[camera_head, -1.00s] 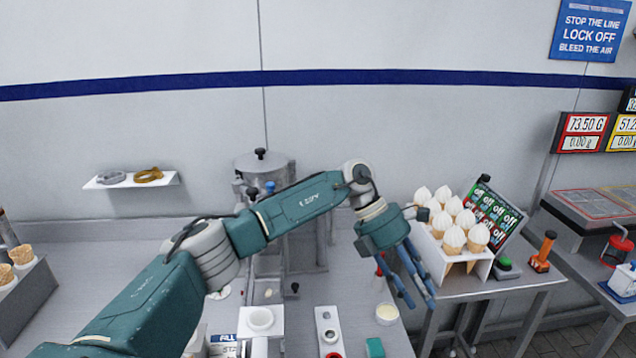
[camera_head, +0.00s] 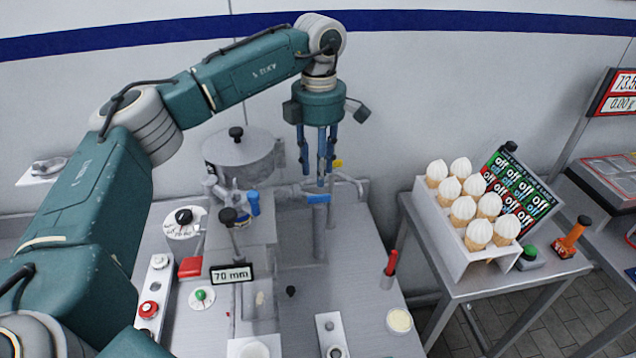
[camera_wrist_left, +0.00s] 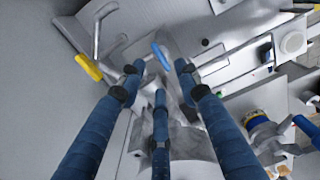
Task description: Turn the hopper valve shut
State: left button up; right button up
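My left gripper (camera_head: 321,165) points down with its blue fingers spread and empty. It is just above a blue lever handle (camera_head: 317,198) on a steel pipe at the right of the lidded steel hopper (camera_head: 240,150). In the left wrist view this blue handle (camera_wrist_left: 160,54) shows between and beyond the fingertips (camera_wrist_left: 158,78), apparently not held. A yellow handle (camera_head: 337,163) is just right of the fingers, and another blue handle (camera_head: 253,204) is below the hopper. I cannot tell for certain which handle is the hopper valve. My right gripper is not in view.
A "70 mm" sign (camera_head: 232,273), a red-buttoned box (camera_head: 149,309) and a red upright tool (camera_head: 391,263) stand on the bench. A white rack (camera_head: 463,245) of topped cones stands on a table at right.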

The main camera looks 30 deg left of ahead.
aim_at(319, 199)
pick_arm(q)
notch_tip(319, 199, down, 6)
jog(key=shift+a+r+p, duration=0.1)
jog(key=shift+r+p, duration=0.05)
jog(key=shift+p, duration=0.8)
jog(key=shift+w+f, duration=0.1)
jog(key=shift+f, duration=0.5)
grip_shut()
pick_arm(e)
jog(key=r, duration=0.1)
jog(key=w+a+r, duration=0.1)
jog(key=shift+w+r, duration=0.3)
